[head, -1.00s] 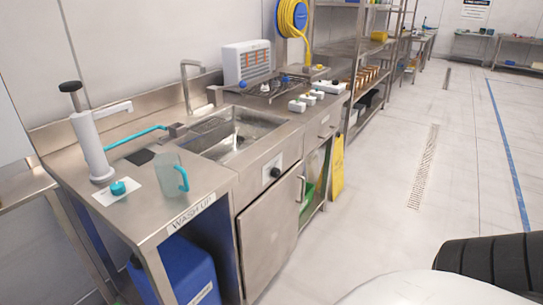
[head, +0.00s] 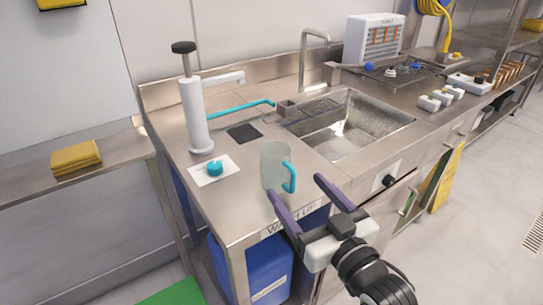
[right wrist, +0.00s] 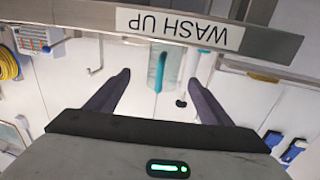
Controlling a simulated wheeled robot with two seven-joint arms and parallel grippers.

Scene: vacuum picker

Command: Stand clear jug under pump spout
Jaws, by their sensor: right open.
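The clear jug (head: 272,164) with a teal handle stands upright on the steel counter near its front edge, handle toward the right front. The white pump (head: 195,115) with a black top knob stands behind it to the left, its spout (head: 222,79) pointing right. My right gripper (head: 296,187) is open and empty, in front of the counter edge, with its fingers reaching toward the jug. In the right wrist view the picture is upside down, and the jug (right wrist: 160,68) shows between the open fingers (right wrist: 160,88), beyond the counter edge. My left gripper is not in view.
A white card with a teal cap (head: 215,168) lies before the pump. The sink (head: 354,128) is to the right. A blue container (head: 262,270) stands below the counter.

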